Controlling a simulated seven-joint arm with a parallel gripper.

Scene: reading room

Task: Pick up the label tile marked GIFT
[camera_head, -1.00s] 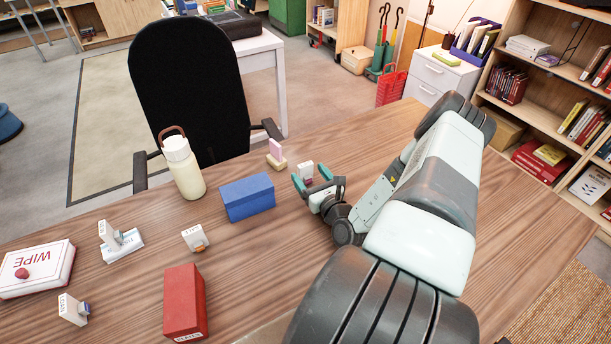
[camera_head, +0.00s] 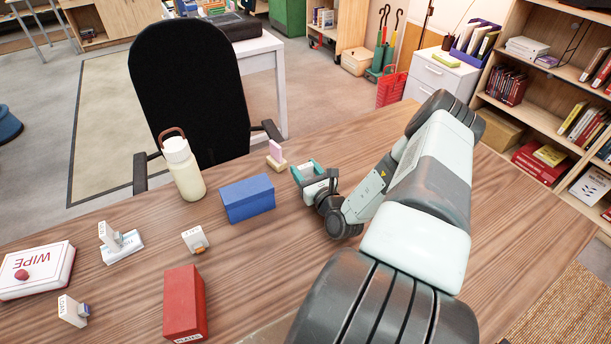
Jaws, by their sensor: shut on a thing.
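My gripper (camera_head: 304,170) is low over the wooden table, right of the blue box. It is shut on a small white tile (camera_head: 309,169) that shows between its teal fingers. The fingers cover most of this tile, and I cannot read any marking on it.
A blue box (camera_head: 247,199), a red box (camera_head: 184,303), a cream bottle (camera_head: 184,172) and a white WIPE box (camera_head: 36,270) stand on the table (camera_head: 258,288). A pink piece on a wooden block (camera_head: 276,161) is just behind my gripper. A black chair (camera_head: 190,90) is beyond the far edge.

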